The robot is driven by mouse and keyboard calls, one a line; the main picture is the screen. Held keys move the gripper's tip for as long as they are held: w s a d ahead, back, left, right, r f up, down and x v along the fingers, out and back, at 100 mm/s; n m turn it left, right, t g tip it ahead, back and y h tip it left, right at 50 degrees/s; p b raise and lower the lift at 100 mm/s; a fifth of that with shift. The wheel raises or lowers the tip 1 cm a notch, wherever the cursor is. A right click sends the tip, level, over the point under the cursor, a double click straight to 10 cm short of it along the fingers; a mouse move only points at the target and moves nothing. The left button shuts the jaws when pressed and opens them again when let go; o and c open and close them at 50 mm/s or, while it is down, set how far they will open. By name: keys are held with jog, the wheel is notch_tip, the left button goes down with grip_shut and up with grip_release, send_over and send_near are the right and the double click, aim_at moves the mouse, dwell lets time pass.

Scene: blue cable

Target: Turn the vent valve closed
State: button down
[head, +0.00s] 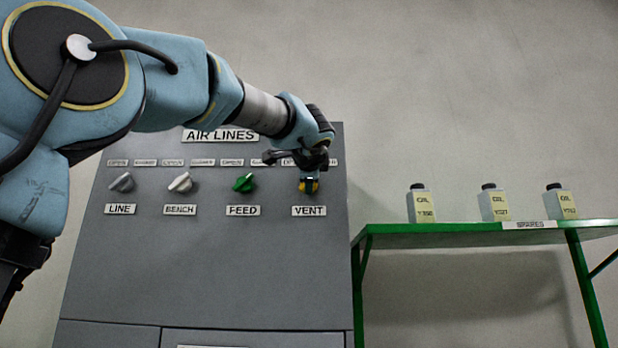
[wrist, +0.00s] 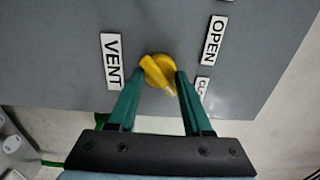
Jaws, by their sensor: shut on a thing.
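The vent valve is a yellow knob (wrist: 156,70) on the grey panel. In the wrist view its grip bar slants from upper left to lower right, with a pale mark at the lower right end. My gripper (wrist: 161,75) has its two green fingers on either side of the knob and is shut on it. In the head view my gripper (head: 310,182) is at the VENT position and covers most of the yellow knob. The VENT label (wrist: 111,61) is left of the knob in the wrist view. The OPEN label (wrist: 214,41) is to the right; the label below it is partly hidden.
On the panel (head: 200,270), left of the vent valve, are a green FEED knob (head: 244,183), a white BENCH knob (head: 180,182) and a grey LINE knob (head: 122,182). A green-edged shelf (head: 400,236) at right holds three bottles, one of them (head: 420,205) nearest the panel.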

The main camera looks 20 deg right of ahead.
jog(key=shift+a+r, duration=0.1)
jog(key=shift+c, duration=1.4)
grip_release()
jog(key=b+v, duration=0.4)
jog(key=v, duration=0.7)
jog(key=shift+s, duration=0.35)
jog(key=shift+a, duration=0.15)
